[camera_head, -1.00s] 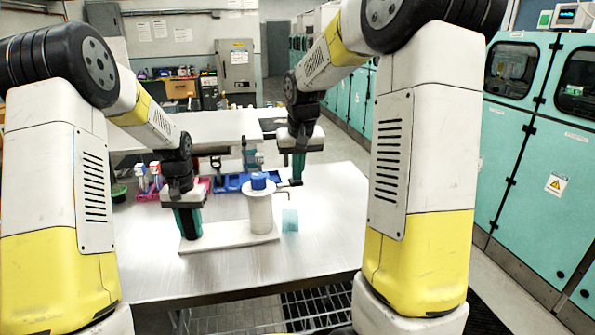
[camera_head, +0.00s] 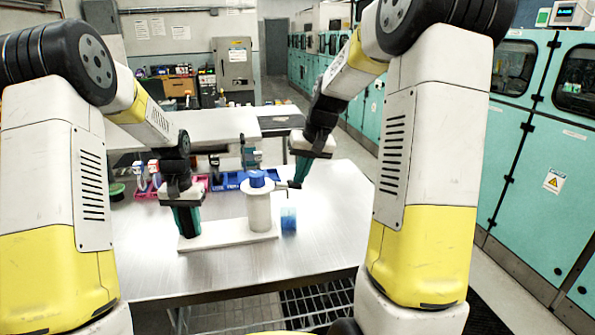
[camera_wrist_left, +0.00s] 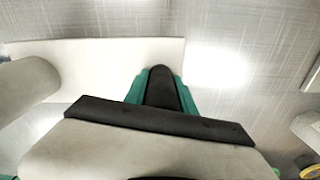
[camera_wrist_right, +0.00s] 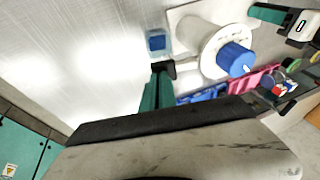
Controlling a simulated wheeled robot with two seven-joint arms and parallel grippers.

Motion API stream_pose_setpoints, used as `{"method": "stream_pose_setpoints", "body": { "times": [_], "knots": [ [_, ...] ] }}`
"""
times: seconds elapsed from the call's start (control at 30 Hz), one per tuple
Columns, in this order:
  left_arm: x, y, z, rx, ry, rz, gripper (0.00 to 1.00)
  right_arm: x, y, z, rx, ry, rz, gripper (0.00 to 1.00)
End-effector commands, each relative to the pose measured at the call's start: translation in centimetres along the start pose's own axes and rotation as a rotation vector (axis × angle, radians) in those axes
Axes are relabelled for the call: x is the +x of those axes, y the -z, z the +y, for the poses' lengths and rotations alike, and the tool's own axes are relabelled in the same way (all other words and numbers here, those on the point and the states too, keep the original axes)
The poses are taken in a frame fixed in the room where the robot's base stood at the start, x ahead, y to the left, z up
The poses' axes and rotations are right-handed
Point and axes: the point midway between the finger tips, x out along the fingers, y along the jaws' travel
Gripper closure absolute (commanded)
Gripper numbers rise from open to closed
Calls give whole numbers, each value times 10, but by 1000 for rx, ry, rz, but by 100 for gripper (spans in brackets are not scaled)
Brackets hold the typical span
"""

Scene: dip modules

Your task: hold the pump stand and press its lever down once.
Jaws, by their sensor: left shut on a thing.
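The pump stand has a white base plate (camera_head: 240,239), an upright white cylinder (camera_head: 259,212) and a blue top (camera_head: 258,179). Its cylinder and blue top (camera_wrist_right: 237,60) also show in the right wrist view. My left gripper (camera_head: 189,232) is shut on the plate's left part, also seen in the left wrist view (camera_wrist_left: 160,85). My right gripper (camera_head: 296,184) is tilted and appears shut, just right of the blue top. A thin dark piece by its tip may be the lever; contact is unclear. A small clear cup (camera_head: 288,221) with blue inside stands right of the stand.
A blue tray (camera_head: 228,181) and a pink tray (camera_head: 147,191) lie behind the stand. Spray bottles (camera_head: 154,174) and a green round item (camera_head: 117,191) stand at the back left. The table's front and right parts (camera_head: 325,240) are clear.

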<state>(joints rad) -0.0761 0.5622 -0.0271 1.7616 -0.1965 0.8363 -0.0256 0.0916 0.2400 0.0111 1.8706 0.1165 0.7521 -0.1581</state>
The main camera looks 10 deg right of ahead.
Motion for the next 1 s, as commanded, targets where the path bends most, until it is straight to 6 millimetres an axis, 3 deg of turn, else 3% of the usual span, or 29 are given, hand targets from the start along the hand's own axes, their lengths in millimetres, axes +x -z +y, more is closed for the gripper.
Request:
{"method": "stream_pose_setpoints", "body": {
  "times": [0.73, 0.87, 1.0],
  "knots": [
    [0, 0, 0, -2, -1, 1, 100, -17, 4, -4, -1, 0, -5, 100],
    [0, 0, 0, -1, -1, 1, 100, -36, 10, -7, -2, -1, 0, 100],
    [0, 0, 0, -1, -1, 1, 100, -68, 16, -11, -1, -1, 1, 100]
  ]
}}
